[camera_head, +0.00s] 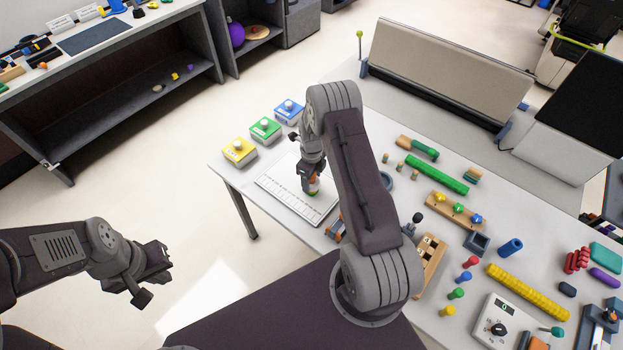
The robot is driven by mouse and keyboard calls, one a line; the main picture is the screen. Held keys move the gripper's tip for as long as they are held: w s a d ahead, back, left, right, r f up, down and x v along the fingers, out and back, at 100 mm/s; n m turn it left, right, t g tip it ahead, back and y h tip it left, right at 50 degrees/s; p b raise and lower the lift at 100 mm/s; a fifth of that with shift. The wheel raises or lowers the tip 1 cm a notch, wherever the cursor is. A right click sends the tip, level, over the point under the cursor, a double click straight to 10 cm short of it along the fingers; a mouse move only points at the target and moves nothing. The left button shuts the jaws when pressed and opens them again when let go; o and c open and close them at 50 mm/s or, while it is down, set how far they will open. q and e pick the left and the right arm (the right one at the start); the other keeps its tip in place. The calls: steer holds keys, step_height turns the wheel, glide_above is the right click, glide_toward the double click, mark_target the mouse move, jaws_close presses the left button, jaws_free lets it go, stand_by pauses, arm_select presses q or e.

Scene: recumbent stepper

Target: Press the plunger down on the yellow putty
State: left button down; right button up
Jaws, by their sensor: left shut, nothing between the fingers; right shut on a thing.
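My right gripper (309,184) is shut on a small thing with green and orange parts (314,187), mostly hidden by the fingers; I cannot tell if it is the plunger. It is over or close to a white marked board (285,200) on the table. I cannot tell if that block holds the yellow putty. My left gripper (150,277) is shut and empty, over the floor left of the table.
A ridged yellow roll (527,292), coloured pegs and a white dial box (499,326) lie at the right. My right arm hides part of the table's middle.

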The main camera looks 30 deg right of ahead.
step_height(320, 180, up, 6)
steer(key=p, duration=0.4)
steer(key=shift+p, duration=0.3)
stand_by(0.6)
